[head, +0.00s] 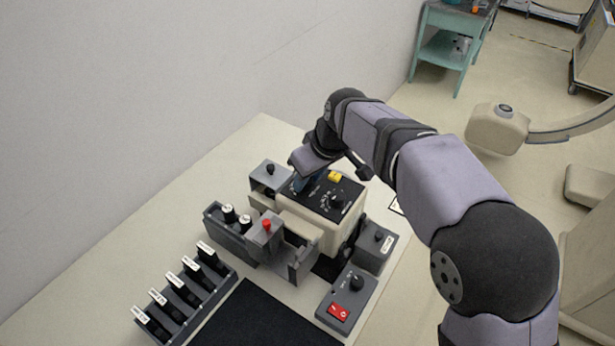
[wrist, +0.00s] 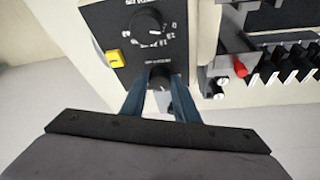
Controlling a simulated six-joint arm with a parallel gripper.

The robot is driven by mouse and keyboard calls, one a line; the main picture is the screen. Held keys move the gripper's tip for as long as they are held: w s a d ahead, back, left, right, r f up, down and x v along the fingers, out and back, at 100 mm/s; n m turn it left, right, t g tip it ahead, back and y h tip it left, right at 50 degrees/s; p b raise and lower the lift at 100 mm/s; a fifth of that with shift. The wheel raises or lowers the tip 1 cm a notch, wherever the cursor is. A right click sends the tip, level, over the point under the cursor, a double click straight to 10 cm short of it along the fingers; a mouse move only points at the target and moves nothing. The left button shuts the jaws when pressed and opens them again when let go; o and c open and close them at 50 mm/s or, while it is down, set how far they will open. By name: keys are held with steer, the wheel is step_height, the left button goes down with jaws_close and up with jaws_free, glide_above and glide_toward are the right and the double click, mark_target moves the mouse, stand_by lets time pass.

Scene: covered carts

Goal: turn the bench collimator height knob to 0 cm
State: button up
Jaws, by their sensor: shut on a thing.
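The bench collimator is a cream box (head: 308,228) with a black top panel (head: 318,199) bearing dials and a yellow block (head: 334,176). My gripper (head: 303,183) is over the panel's far left part. In the wrist view my gripper (wrist: 161,88) has its two blue fingers closed on the sides of a dark knob (wrist: 160,76) with a pale face. A second black knob (wrist: 146,24) with a numbered scale is free, and it also shows in the head view (head: 337,202). The labels are too small to read surely, and the held knob's pointer is unclear.
A grey box with a red switch (head: 339,311) and a small knob box (head: 378,241) stand close by. A red-topped post (head: 266,225), white-capped cylinders (head: 229,213) and a rack of labelled slides (head: 182,292) are at left. A black mat (head: 262,318) lies clear in front.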

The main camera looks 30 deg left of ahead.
steer(key=n, duration=0.1)
steer(key=n+g, duration=0.1)
steer(key=n, duration=0.1)
steer(key=shift+w+r+n, duration=0.15)
steer(key=shift+w+n, duration=0.1)
steer(key=shift+n, duration=0.05)
steer(key=n+g+p, duration=0.1)
steer(key=n, duration=0.1)
steer(key=shift+w+n+g, duration=0.1)
steer(key=shift+n+g, duration=0.2)
steer(key=shift+n, duration=0.1)
steer(key=n+p, duration=0.1)
steer(key=n+g+p, duration=0.1)
steer(key=n, duration=0.1)
steer(key=shift+w+a+r+p, duration=0.1)
steer(key=shift+w+r+p, duration=0.05)
steer(key=shift+p, duration=0.25)
steer(key=shift+n+g+h+p, duration=0.35)
steer(key=shift+n+p, duration=0.55)
steer(key=shift+n, duration=0.3)
steer(key=o, duration=1.1)
steer(key=shift+f, duration=0.2)
steer(key=shift+c, duration=0.2)
steer(key=b+v, duration=0.1)
steer(key=v, duration=0.6)
steer(key=shift+r, duration=0.15)
